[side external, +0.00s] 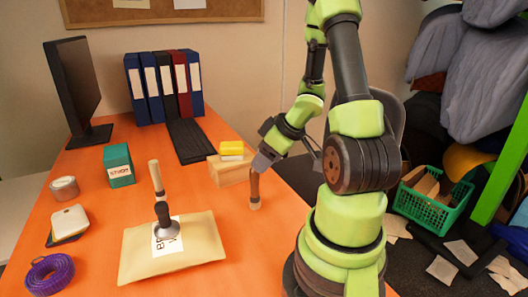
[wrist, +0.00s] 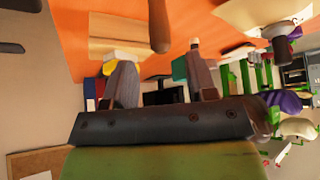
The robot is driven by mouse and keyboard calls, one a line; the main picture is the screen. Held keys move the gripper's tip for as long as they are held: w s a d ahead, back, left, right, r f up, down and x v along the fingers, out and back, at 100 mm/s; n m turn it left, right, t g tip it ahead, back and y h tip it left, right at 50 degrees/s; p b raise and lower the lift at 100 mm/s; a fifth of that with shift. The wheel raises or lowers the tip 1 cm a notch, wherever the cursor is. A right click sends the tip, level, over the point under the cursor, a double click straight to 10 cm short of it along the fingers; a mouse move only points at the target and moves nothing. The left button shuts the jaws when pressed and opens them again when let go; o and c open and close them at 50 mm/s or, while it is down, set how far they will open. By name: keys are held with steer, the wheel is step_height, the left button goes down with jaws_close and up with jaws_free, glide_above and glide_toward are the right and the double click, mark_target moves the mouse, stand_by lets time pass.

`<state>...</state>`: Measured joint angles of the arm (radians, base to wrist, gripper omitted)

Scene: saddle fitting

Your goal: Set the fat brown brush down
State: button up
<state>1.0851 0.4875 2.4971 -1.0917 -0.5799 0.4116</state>
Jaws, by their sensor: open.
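The fat brown brush (side external: 254,188) stands upright on the orange table, its paler end down. My gripper (side external: 262,162) is at its upper end in the side view, tilted down toward the left. In the wrist view my gripper (wrist: 163,55) has its two fingers apart, and the rounded end of the brown brush (wrist: 159,30) shows between and just beyond the fingertips. No finger visibly touches it there, though the side view is too small to tell contact.
A wooden block (side external: 229,171) with a yellow-and-white sponge-like piece (side external: 232,151) lies just left of the brush.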

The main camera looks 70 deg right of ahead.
steer(key=w+a+r+m+h, duration=0.1)
steer(key=a+r+h, duration=0.15)
steer(key=r, duration=0.35)
steer(key=w+a+r+m+h, duration=0.2)
steer(key=a+r, duration=0.1)
steer(key=r, duration=0.4)
steer(key=s+a+r+y, duration=0.2)
steer(key=s+a+y, duration=0.1)
steer(key=a, duration=0.4)
steer(key=s+a+r+y, duration=0.3)
steer(key=s+a+y, duration=0.1)
steer(key=a, duration=0.4)
steer(key=shift+a+t, duration=0.3)
